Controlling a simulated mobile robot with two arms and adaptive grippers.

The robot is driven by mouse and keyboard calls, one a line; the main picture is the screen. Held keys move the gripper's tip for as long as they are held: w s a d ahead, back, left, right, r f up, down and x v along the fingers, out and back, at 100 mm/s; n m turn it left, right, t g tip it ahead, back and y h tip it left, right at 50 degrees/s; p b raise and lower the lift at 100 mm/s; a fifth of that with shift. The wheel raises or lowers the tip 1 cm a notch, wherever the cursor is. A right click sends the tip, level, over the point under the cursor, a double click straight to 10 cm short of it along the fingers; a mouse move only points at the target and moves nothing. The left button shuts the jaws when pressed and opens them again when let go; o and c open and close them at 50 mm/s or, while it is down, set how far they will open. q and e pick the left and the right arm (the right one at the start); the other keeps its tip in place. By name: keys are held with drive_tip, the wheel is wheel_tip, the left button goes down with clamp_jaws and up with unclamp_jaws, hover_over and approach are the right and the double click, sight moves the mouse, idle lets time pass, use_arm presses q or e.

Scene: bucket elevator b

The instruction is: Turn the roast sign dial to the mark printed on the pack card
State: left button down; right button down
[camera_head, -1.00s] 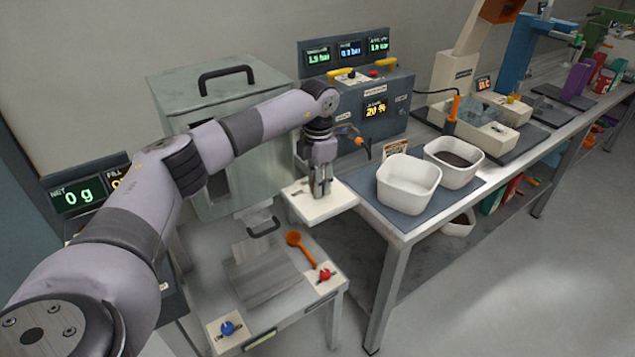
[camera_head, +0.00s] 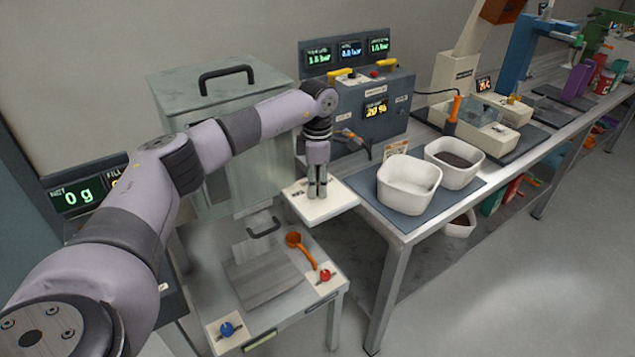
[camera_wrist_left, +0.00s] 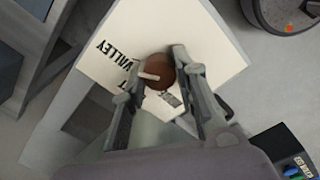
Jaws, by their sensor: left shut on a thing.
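The roast sign dial is a round brown knob with a pale pointer bar; it shows in the left wrist view (camera_wrist_left: 157,72) on a white sign plate (camera_wrist_left: 215,45) with black lettering, partly reading "VALLEY". In the head view the plate (camera_head: 333,207) sits at the bench corner. My left gripper (camera_head: 317,195) points straight down over the plate, its fingers (camera_wrist_left: 160,85) shut on the dial from both sides. The fingers hide the dial in the head view. A small card (camera_head: 396,148) stands behind the white tubs; its print is too small to read. My right gripper is not in view.
Two white tubs (camera_head: 408,186) stand on a dark mat right of the plate. A low metal table (camera_head: 265,275) with an orange scoop (camera_head: 298,243), a red knob (camera_head: 325,276) and a blue knob (camera_head: 227,329) lies in front. A grey lidded box (camera_head: 225,85) stands behind my arm.

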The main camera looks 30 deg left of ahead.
sight(318, 185)
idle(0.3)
use_arm(q)
drive_tip(key=c, duration=1.2)
unclamp_jaws()
drive_tip(key=shift+c, duration=0.2)
wheel_tip(318, 185, up, 12)
drive_tip(key=shift+s, duration=0.15)
drive_tip(key=shift+d, duration=0.1)
